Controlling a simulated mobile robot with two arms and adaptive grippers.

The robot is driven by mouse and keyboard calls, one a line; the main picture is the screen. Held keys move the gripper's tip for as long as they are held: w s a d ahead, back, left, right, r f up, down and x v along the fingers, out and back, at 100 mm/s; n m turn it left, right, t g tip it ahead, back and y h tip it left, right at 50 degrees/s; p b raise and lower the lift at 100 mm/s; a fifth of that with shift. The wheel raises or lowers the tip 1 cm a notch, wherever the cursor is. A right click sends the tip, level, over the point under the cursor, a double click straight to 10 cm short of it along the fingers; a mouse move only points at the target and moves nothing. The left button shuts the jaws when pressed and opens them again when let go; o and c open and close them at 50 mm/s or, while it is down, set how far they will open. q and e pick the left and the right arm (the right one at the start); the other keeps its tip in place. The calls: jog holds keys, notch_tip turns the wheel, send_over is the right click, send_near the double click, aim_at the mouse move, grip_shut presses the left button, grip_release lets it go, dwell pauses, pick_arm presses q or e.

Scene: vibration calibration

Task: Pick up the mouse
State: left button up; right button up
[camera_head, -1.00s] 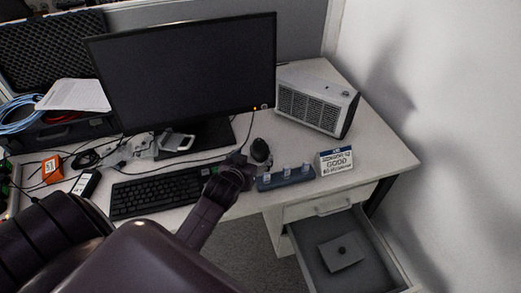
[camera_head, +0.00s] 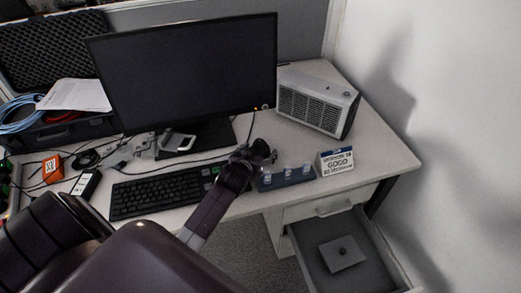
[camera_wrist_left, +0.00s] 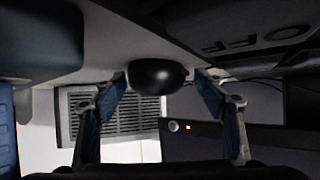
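The dark, rounded mouse (camera_head: 261,147) is on the desk right of the keyboard, partly hidden by my left gripper (camera_head: 247,157) in the head view. In the left wrist view, which looks upside down, the mouse (camera_wrist_left: 156,77) appears between the tips of my left gripper (camera_wrist_left: 160,92). The two fingers stand apart on either side of it, with small gaps seeming to show, so the gripper looks open. Any contact at the tips is hard to tell. My right gripper is not in view.
The black keyboard (camera_head: 160,191) lies left of the gripper. A blue-grey holder with small pale items (camera_head: 287,178) stands close to its right, beside a sign (camera_head: 337,162). The monitor (camera_head: 185,75) and a grey vented box (camera_head: 317,104) stand behind. An open drawer (camera_head: 385,250) is below right.

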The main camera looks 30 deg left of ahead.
pick_arm(q)
jog(key=c, duration=1.1)
jog(key=shift+o, duration=0.2)
